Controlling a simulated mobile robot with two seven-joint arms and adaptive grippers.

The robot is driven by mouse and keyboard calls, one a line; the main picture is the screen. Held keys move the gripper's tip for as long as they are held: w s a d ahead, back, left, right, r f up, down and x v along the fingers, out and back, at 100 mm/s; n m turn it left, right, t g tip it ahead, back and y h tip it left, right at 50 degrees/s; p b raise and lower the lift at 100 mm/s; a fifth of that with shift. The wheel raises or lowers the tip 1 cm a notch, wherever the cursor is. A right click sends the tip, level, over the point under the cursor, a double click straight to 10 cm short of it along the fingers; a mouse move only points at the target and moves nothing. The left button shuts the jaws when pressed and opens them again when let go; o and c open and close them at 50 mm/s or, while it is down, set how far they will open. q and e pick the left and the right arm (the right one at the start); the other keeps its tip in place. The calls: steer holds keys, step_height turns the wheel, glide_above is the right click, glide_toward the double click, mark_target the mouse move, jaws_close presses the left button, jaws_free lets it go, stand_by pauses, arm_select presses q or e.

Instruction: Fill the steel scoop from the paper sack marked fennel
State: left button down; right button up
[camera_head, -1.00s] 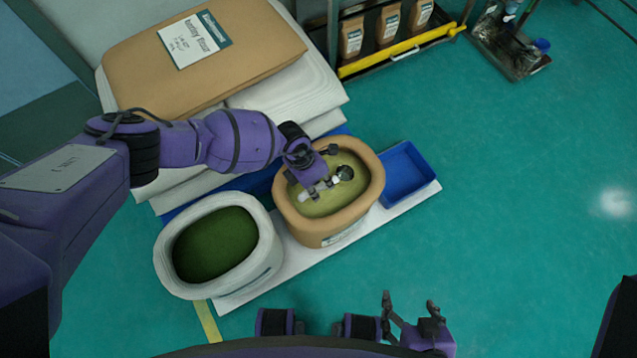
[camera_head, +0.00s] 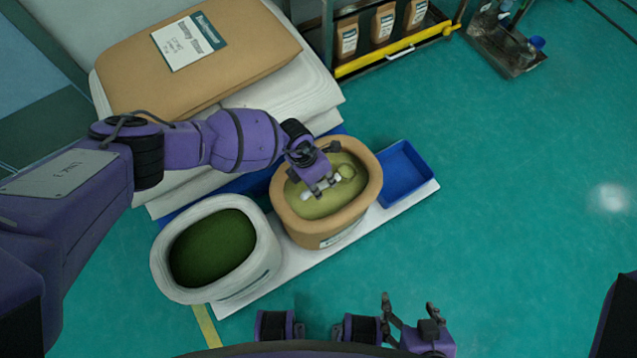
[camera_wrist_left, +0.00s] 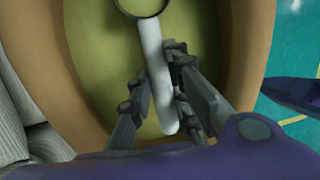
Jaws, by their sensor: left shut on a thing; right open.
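The brown paper sack (camera_head: 310,232) stands open on a white board and holds pale yellow-green contents; its label is too small to read. My left gripper (camera_head: 320,186) is over the sack's opening, shut on the light handle of the steel scoop (camera_head: 344,173). In the left wrist view the handle (camera_wrist_left: 155,65) runs between the fingers (camera_wrist_left: 158,105), and the round bowl rim shows at the top edge. The bowl looks filled with the same pale material or level with it; I cannot tell which. My right gripper (camera_head: 409,318) is open and empty at the bottom.
A white sack (camera_head: 263,245) with dark green contents stands left of the brown one. An empty blue tray (camera_head: 403,172) is at its right. Large stacked sacks (camera_head: 135,70) lie behind. The floor at right is clear.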

arm_select(q)
steer(key=shift+w+d+b, duration=0.3)
steer(key=shift+w+d, duration=0.25)
steer(key=shift+d, duration=0.2)
steer(key=shift+s+a, duration=0.1)
steer(key=shift+a, duration=0.05)
steer(key=shift+s+a+p, duration=0.75)
steer(key=shift+a+p, duration=0.2)
steer(key=shift+a, duration=0.05)
steer(key=shift+s+a, duration=0.1)
stand_by(0.3)
